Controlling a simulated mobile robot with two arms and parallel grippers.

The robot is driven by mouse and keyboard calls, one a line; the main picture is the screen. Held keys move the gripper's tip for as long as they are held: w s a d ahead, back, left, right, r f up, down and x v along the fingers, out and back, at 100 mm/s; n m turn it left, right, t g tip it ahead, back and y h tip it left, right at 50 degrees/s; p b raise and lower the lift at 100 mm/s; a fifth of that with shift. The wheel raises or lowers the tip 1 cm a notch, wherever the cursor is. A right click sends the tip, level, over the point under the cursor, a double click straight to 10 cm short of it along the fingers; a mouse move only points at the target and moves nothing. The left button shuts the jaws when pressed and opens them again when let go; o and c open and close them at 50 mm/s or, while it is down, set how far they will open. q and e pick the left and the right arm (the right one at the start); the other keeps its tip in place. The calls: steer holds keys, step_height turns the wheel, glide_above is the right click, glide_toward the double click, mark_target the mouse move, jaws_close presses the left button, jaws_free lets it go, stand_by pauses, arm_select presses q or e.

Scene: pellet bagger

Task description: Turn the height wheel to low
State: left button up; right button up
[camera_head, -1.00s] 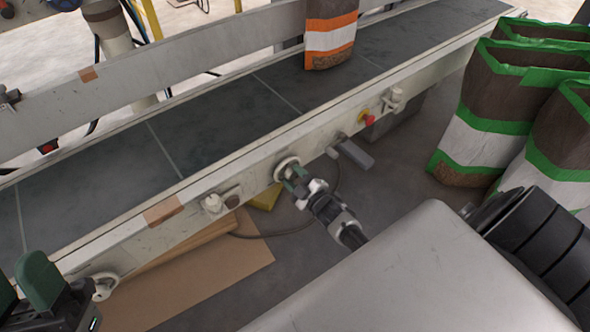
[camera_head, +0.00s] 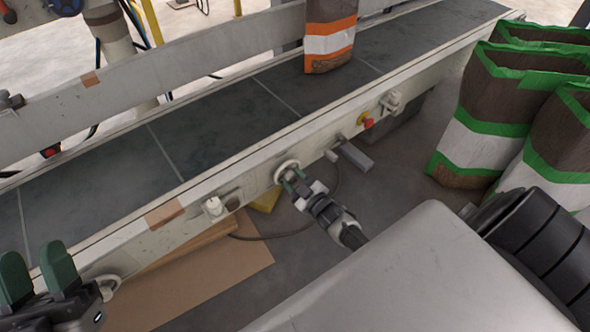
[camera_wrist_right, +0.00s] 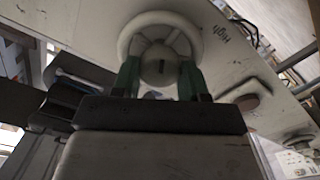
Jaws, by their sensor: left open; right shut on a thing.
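The height wheel (camera_head: 287,168) is a small round pale wheel on the side rail of the conveyor, partly hidden by my right gripper in the head view. In the right wrist view the wheel (camera_wrist_right: 160,45) fills the top middle, with a grey hub and a dark mark on it. The word "High" (camera_wrist_right: 222,35) is printed to its right. My right gripper (camera_head: 296,184) is shut on the wheel, its green fingers (camera_wrist_right: 160,78) on either side of the hub. My left gripper (camera_head: 40,272) is open and empty at the lower left, with green fingers apart.
The conveyor belt (camera_head: 210,125) carries a bag with an orange band (camera_head: 330,40). A red button (camera_head: 367,123) and a grey lever (camera_head: 355,155) sit right of the wheel. Green-edged bags (camera_head: 490,115) stand at the right. Cardboard (camera_head: 200,275) lies on the floor below.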

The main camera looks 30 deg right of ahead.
steer(key=o, duration=0.9)
steer(key=shift+s, duration=0.3)
arm_select(q)
steer(key=w+f+g+y+p, duration=0.3)
steer(key=f+g, duration=0.5)
steer(key=shift+w+a, duration=0.2)
steer(key=shift+a, duration=0.1)
arm_select(e)
steer(key=shift+s+d, duration=0.15)
steer(key=shift+s, duration=1.55)
steer(key=shift+s+d, duration=0.15)
steer(key=shift+s, duration=1.5)
steer(key=shift+s+d, duration=0.15)
steer(key=shift+s, duration=1.55)
arm_select(q)
steer(key=shift+f, duration=0.1)
